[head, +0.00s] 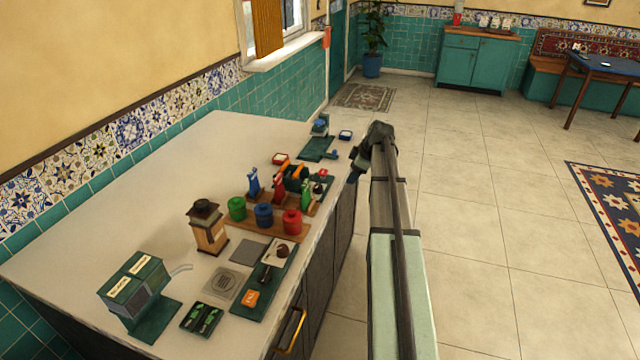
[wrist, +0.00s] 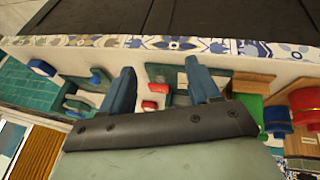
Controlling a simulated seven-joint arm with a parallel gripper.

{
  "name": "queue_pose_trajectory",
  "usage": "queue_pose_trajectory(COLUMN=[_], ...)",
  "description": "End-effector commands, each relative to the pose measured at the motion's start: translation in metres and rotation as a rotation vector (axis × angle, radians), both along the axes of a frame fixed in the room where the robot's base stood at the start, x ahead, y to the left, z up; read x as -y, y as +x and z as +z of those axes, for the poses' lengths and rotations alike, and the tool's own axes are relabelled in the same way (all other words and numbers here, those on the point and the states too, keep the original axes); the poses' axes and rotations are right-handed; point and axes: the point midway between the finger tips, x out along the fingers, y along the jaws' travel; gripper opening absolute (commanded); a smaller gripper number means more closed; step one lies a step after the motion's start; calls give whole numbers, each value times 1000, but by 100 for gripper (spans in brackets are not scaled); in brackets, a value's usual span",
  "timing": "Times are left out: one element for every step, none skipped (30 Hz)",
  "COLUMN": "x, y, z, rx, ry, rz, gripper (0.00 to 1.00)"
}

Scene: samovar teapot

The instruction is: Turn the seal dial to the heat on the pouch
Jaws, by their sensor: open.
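A long dark green board (head: 243,313) near the front edge of the counter carries a pale round disc with a brown knob (head: 283,251), possibly the seal dial, and an orange lettered packet (head: 250,298), possibly the pouch. The markings are too small to read. The board with the knob cannot be made out there.
Green (head: 237,209), blue (head: 263,215) and red (head: 292,222) canisters stand mid-counter, beside a wooden grinder (head: 207,228). A green machine (head: 133,287) and a dark tray (head: 190,328) are at the near end. Small devices crowd the far end. The wall side of the counter (head: 130,200) is clear.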

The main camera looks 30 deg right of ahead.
Motion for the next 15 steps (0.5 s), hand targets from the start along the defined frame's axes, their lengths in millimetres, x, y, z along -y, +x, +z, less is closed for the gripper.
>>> queue_pose_trajectory(x=[2,1,0,-2,-5,-11,-16,-21,-28,-33,-38,-44,-48,-52,-56], y=[4,6,8,10,12,16,17,19,20,20,21,21,21,21,21], z=[17,25,36,44,52,63,68,71,75,77,79,82,83,84,86], rx=[8,9,9,4,-4,-22,-41,-60,-85,-103,-122,-146,-161,-176,-193], ry=[-8,-10,-12,-10,-6,5,15,28,45,59,71,87,98,107,118], rz=[20,35,57,76,99,133,159,183,210,230,249,272,287,301,317], gripper=[61,61,61,61,61,61,61,61,61,61,61,61,61,61,61])
